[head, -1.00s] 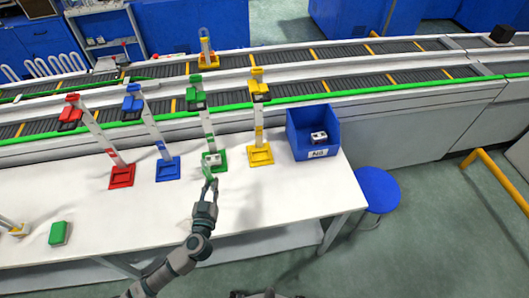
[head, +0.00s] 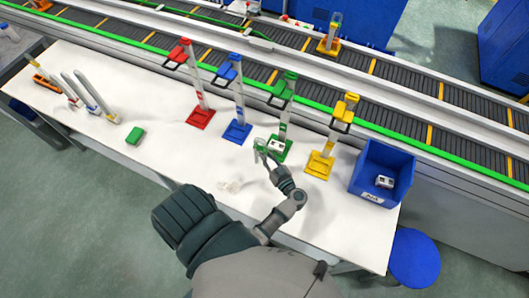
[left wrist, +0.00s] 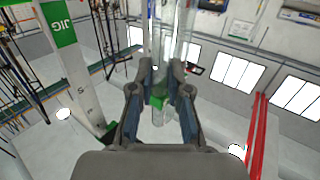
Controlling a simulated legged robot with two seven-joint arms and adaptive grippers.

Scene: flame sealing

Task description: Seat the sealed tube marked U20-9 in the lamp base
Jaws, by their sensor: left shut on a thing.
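My left gripper (head: 265,156) is shut on a clear tube (left wrist: 162,40) with a green piece (left wrist: 157,103) near its end; the gripper shows close up in the left wrist view (left wrist: 159,85). In the head view the held tube is small, over the front of the green jig's base (head: 283,153). A white block (head: 277,146) sits on that base. No U20-9 mark is readable. An orange-yellow base with an upright clear tube (head: 331,36) stands at the conveyor; I cannot tell whether it is the lamp base. My right gripper is not in view.
Red (head: 199,117), blue (head: 237,130) and yellow (head: 319,164) jigs flank the green one. A blue bin (head: 382,170) stands at the table's right end. Clear tubes (head: 85,92) lean in holders at the left, near a green block (head: 134,136). Small pale pieces (head: 230,185) lie on the table.

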